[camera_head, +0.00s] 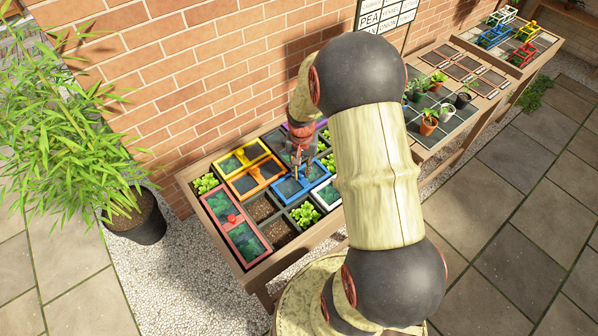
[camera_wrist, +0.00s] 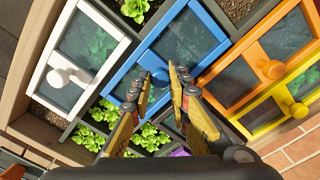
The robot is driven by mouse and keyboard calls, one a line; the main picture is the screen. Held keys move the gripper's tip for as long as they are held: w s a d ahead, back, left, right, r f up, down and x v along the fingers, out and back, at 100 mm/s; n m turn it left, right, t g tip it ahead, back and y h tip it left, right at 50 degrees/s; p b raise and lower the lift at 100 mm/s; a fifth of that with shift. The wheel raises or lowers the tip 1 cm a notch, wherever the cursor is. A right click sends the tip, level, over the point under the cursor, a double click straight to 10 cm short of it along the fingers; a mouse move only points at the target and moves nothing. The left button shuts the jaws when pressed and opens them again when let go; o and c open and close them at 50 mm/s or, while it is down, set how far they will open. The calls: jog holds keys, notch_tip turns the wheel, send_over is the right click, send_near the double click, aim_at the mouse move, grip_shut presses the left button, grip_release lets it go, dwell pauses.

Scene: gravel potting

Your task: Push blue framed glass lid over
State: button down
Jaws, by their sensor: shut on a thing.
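The blue framed glass lid (camera_head: 288,188) lies on a planter box with many compartments. In the wrist view the lid (camera_wrist: 205,40) fills the middle, with two dark glass panes split by a blue crossbar. My gripper (camera_head: 302,176) is over the lid from above. In the wrist view my gripper's fingertips (camera_wrist: 168,78) are close together at the middle of the lid's crossbar, closed on its knob. The knob itself is mostly hidden between the fingertips.
Around it are a white lid (camera_wrist: 42,78), an orange lid (camera_wrist: 222,88), a yellow lid (camera_head: 240,160) and a red lid (camera_head: 240,229). Bare soil (camera_head: 259,206) and leafy plants (camera_head: 305,214) fill uncovered compartments. A brick wall (camera_head: 170,85) rises behind; a potted bamboo (camera_head: 75,130) stands left.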

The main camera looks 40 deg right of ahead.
jog(key=s+d+p, duration=0.1)
jog(key=d+p, duration=0.1)
jog(key=d, duration=1.8)
jog(key=shift+d, duration=0.2)
jog(key=shift+r, duration=0.1)
jog(key=c, duration=1.8)
grip_release()
jog(key=shift+d, duration=0.15)
jog(key=shift+o, duration=0.7)
notch_tip(320, 180, up, 12)
